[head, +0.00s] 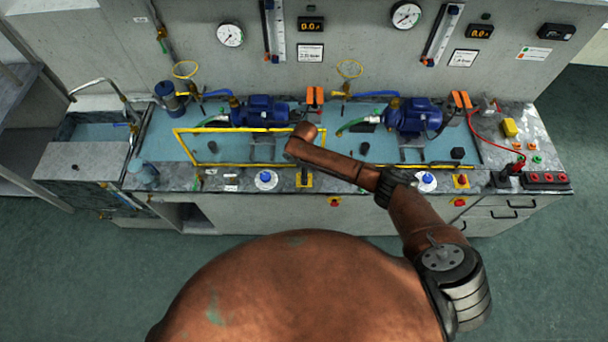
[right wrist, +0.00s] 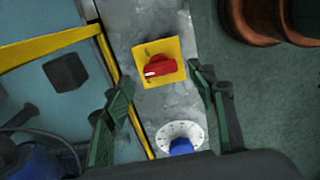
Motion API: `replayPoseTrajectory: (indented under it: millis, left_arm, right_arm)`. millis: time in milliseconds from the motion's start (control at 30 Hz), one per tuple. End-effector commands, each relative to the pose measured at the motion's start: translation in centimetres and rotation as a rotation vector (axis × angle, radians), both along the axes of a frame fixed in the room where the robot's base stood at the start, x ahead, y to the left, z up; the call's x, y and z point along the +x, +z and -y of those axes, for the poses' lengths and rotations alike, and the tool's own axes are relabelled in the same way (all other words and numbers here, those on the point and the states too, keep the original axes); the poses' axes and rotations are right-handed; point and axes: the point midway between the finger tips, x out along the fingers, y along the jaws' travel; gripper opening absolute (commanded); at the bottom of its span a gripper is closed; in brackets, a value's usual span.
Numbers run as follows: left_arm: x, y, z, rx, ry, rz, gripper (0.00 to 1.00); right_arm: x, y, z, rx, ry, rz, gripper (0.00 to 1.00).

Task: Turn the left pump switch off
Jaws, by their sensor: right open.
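The left pump switch is a red rotary knob with a white mark on a square yellow plate (head: 305,181). It shows clearly in the right wrist view (right wrist: 163,66), where the white mark points left. My right gripper (right wrist: 159,77) is open and empty, its fingers on either side of the switch in that view. I cannot tell how high above the switch it is. In the head view my right arm reaches over the counter and hides most of this gripper. The left pump (head: 260,109) has a blue motor and stands behind. My left gripper is not in view.
A white dial with a blue knob (head: 265,179) sits left of the switch; it also shows below it in the right wrist view (right wrist: 181,137). A yellow frame (head: 186,152) surrounds the left pump area. A second yellow-plated switch (head: 461,181) is farther right, by the right pump (head: 413,116).

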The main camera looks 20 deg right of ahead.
Motion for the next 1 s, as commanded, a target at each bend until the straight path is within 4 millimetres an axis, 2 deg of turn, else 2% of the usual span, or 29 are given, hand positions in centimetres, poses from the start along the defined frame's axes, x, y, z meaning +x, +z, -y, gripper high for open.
replayPoseTrajectory:
  millis: [200, 433, 600, 1000]
  left_arm:
    - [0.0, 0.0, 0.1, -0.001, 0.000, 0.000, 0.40]
    - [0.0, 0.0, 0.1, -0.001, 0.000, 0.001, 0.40]
    - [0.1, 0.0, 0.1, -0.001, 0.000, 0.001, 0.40]
    - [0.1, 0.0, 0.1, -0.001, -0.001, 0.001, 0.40]
  right_arm:
    - [0.1, 4.8, 0.0, 0.001, 0.002, 0.003, 0.52]
    - [0.1, 8.3, 0.0, -0.001, 0.001, 0.002, 0.52]
    - [0.1, 9.3, 0.0, 0.000, 0.001, 0.001, 0.52]
    - [0.1, 9.3, 0.0, 0.000, 0.001, 0.000, 0.52]
